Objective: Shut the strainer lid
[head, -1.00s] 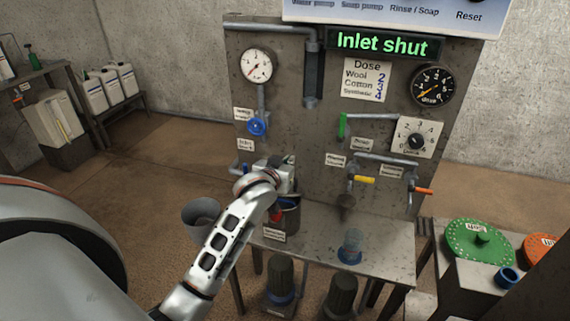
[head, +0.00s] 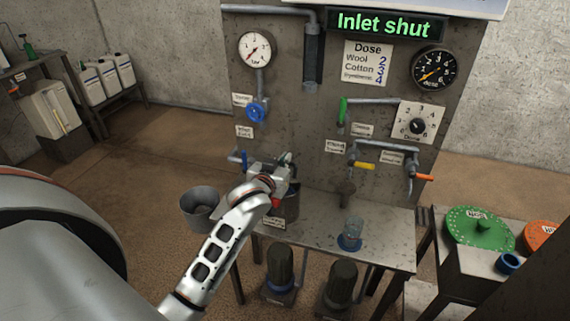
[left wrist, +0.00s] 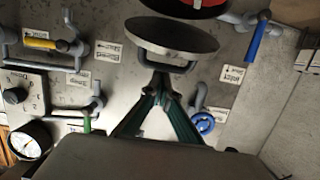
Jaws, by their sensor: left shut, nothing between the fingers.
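The strainer is a dark grey pot (head: 292,207) on the bench by the panel, largely behind my left gripper in the head view. In the left wrist view its red inside (left wrist: 190,7) shows at the top edge. The strainer lid (left wrist: 165,36) is a grey disc with a bar handle (left wrist: 168,66); it stands tilted open, clear of the red opening. My left gripper (head: 287,160) is shut and empty. In the left wrist view its green fingertips (left wrist: 161,78) are at the handle; I cannot tell whether they touch it. My right gripper is out of view.
A grey bucket (head: 201,212) stands left of the strainer. A glass with a blue base (head: 351,234) is on the bench to the right. Blue (head: 256,113), yellow (head: 365,166) and orange (head: 424,177) valve handles stick out from the panel.

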